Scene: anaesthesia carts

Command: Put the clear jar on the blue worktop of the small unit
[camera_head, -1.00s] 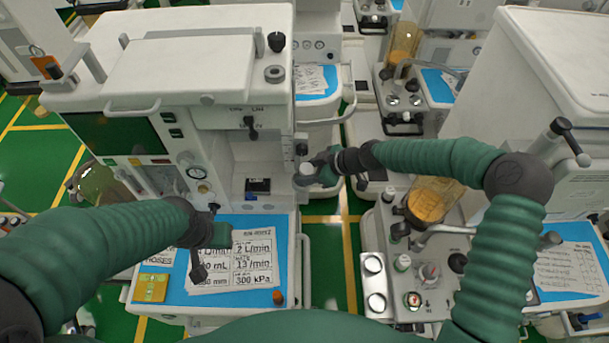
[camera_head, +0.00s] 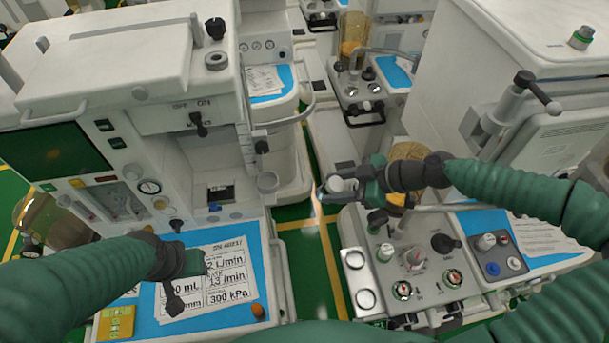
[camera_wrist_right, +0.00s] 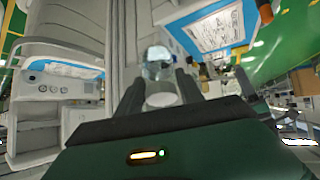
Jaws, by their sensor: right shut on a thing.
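My right gripper (camera_head: 338,188) is shut on the clear jar, out over the green floor gap between the left cart and the right-hand unit. In the right wrist view the clear jar (camera_wrist_right: 158,64) stands between the dark fingers, its glassy top showing and a pale disc below it. In the head view the jar is hard to make out. A small rounded unit at the back has a blue worktop (camera_head: 284,76) with papers on it. My left gripper (camera_head: 176,290) hangs over the left cart's blue worktop (camera_head: 262,262); its jaws are unclear.
The left cart has a printed sheet (camera_head: 232,285), an orange knob (camera_head: 257,310) and a yellow block (camera_head: 115,323) on its worktop. The right-hand unit carries knobs and an amber canister (camera_head: 408,152). A rail (camera_head: 300,108) edges the rounded unit.

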